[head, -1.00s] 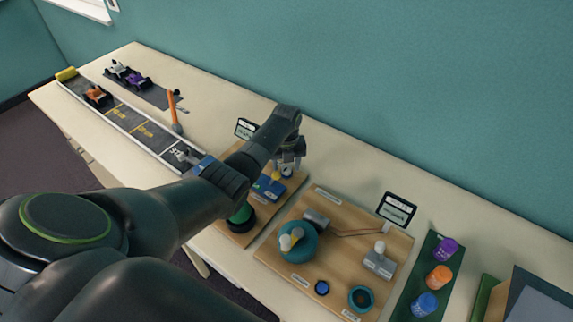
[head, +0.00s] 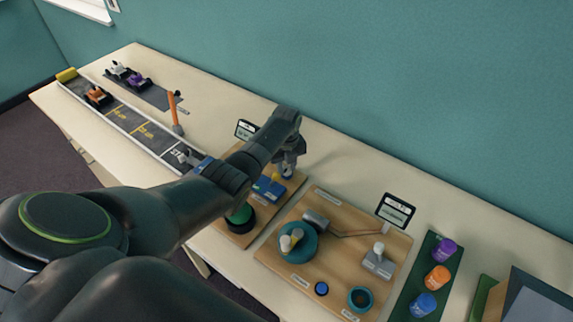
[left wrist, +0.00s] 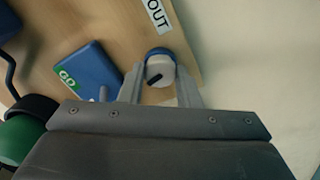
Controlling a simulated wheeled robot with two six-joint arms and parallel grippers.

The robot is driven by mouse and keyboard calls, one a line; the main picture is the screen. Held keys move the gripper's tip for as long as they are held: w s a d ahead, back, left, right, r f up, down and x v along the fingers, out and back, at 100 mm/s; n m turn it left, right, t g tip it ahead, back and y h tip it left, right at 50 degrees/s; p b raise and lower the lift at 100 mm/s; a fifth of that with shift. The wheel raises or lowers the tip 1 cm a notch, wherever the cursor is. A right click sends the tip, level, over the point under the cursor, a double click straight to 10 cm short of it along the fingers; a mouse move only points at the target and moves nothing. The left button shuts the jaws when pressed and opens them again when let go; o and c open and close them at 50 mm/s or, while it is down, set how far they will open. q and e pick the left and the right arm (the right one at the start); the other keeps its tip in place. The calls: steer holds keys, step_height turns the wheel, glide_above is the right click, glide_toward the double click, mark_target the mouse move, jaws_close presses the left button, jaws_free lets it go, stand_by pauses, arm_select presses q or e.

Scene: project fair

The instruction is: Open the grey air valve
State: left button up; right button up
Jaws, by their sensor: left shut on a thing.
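My right gripper is not in view.
Beside the valve are a blue block marked "GO" (left wrist: 88,72) and a green dome on a black base (left wrist: 20,138). Another wooden board (head: 335,205) with a teal round piece (head: 303,252) lies to the right.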

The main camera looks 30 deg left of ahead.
arm_select(q)
steer(key=n+p, duration=0.1)
steer(key=n, duration=0.2)
steer(key=shift+n, duration=0.3)
steer(key=n, duration=0.3)
steer(key=shift+n+p, duration=0.3)
steer(key=shift+p, duration=0.05)
steer(key=n, duration=0.3)
steer(key=shift+n+p, duration=0.35)
steer(key=shift+n, duration=0.05)
steer(key=shift+n+p, duration=0.3)
steer(key=shift+n, duration=1.8)
steer(key=o, duration=1)
